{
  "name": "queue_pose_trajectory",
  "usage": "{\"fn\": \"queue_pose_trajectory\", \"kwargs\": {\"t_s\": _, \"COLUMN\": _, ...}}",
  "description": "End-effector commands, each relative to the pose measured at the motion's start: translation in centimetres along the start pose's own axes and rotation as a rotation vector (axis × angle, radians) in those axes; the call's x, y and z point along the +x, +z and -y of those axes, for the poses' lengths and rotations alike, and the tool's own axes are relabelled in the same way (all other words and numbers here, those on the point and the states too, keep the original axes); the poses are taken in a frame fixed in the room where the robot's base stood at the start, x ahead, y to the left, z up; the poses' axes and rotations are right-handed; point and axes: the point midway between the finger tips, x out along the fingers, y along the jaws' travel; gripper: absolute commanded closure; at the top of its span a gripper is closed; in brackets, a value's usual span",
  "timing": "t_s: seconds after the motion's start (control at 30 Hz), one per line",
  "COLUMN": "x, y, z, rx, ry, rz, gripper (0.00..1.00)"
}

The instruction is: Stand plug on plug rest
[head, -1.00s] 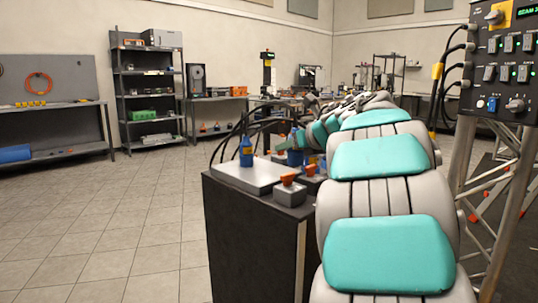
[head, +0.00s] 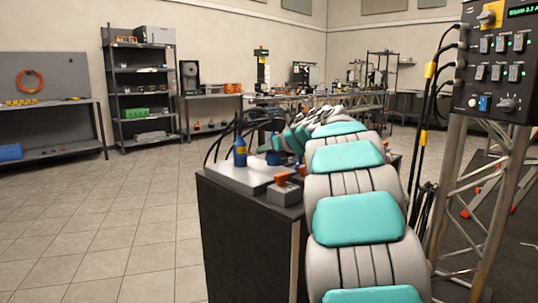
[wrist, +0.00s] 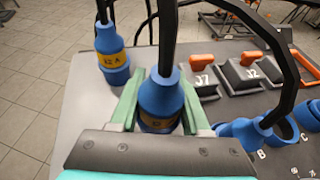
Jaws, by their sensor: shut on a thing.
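My gripper (wrist: 158,112) has green fingers shut on a blue plug (wrist: 162,97) with a yellow band and a black cable rising from its top. The held plug is upright; its lower end is hidden by my gripper, so I cannot tell whether it touches the surface. The pale plate (wrist: 88,92), apparently the plug rest, lies under and left of it, and shows in the head view (head: 238,176). A second blue plug (wrist: 111,55) with a yellow label stands upright on the plate, left of my gripper and apart from it.
Switch boxes marked J7 (wrist: 203,83) and J2 (wrist: 245,74), with orange handles, sit right of the plate. Another cabled blue plug (wrist: 250,135) and a blue socket (wrist: 284,130) lie near letters B and C. Black cables arch over the dark cabinet (head: 245,235).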

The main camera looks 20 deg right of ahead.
Motion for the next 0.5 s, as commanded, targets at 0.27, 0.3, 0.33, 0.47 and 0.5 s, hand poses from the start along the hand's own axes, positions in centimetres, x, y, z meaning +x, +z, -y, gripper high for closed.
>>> {"fn": "queue_pose_trajectory", "kwargs": {"t_s": 0.27, "x": 0.5, "y": -1.3, "z": 0.0, "rx": 0.001, "ry": 0.001, "rz": -0.002, "gripper": 1.0}}
{"fn": "queue_pose_trajectory", "kwargs": {"t_s": 0.3, "x": 0.5, "y": -1.3, "z": 0.0, "rx": 0.001, "ry": 0.001, "rz": -0.001, "gripper": 1.0}}
{"fn": "queue_pose_trajectory", "kwargs": {"t_s": 0.33, "x": 0.5, "y": -1.3, "z": 0.0, "rx": 0.001, "ry": 0.001, "rz": -0.002, "gripper": 1.0}}
{"fn": "queue_pose_trajectory", "kwargs": {"t_s": 0.47, "x": 0.6, "y": -1.6, "z": 0.0, "rx": 0.002, "ry": 0.0, "rz": -0.001, "gripper": 1.0}}
{"fn": "queue_pose_trajectory", "kwargs": {"t_s": 0.5, "x": 0.6, "y": -1.7, "z": 0.0, "rx": 0.002, "ry": 0.0, "rz": -0.001, "gripper": 1.0}}
